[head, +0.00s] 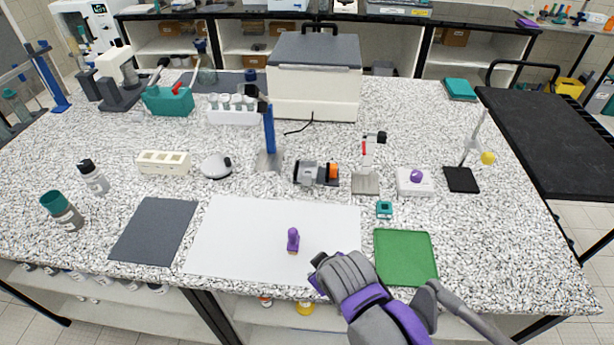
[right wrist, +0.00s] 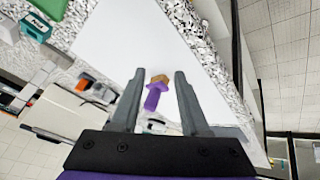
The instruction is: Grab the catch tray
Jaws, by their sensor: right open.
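My right gripper (head: 322,266) is over the front edge of the white sheet (head: 230,240), left of the green square. A small purple handled piece (head: 293,240) with a tan base stands on the sheet, left of the gripper. In the right wrist view my right gripper (right wrist: 160,74) is open, and the purple piece (right wrist: 153,96) shows between its fingers, apparently apart from them. My left gripper is not in view.
A dark grey mat (head: 154,230) lies left of the sheet. A small teal block (head: 384,209) sits behind the green square. Behind stand a grey and orange device (head: 316,174), a small stand (head: 366,180), a white scale (head: 414,186) and a large white box (head: 315,85).

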